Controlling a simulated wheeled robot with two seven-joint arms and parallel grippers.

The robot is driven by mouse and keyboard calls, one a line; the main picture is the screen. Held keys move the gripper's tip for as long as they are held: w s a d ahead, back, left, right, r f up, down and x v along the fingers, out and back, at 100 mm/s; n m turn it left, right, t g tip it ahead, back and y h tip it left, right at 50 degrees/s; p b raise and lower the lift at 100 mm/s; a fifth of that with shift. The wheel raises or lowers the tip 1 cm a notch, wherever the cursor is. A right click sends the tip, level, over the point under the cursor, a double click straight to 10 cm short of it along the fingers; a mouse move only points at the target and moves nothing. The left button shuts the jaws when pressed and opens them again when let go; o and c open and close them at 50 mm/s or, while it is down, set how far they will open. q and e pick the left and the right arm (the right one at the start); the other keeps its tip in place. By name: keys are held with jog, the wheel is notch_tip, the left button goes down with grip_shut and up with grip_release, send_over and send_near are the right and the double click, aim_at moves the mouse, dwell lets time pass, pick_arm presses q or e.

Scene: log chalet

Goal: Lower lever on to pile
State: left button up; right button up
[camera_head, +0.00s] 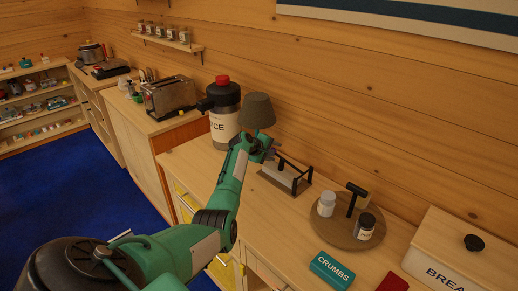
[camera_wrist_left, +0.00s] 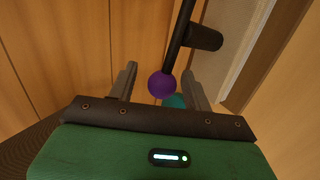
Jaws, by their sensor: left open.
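A black rod, which looks like the lever (camera_wrist_left: 181,38), comes down from the top and ends in a purple ball (camera_wrist_left: 162,85). The ball shows between the fingers, nearer the right one; I cannot tell whether they touch. I cannot make out a pile. My right gripper is in neither view.
A dark lampshade-like thing (camera_head: 257,111) and a large jug (camera_head: 224,128) stand close behind the gripper. To the right are a round wooden tray (camera_head: 341,235) with jars, a teal CRUMBS box (camera_head: 331,270) and a bread box (camera_head: 459,252). A toaster (camera_head: 169,98) stands farther left.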

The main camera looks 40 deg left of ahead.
pick_arm(q)
jog(key=b+v, duration=0.1)
jog(key=v, duration=1.1)
dwell(0.4)
jog(key=shift+s, duration=0.15)
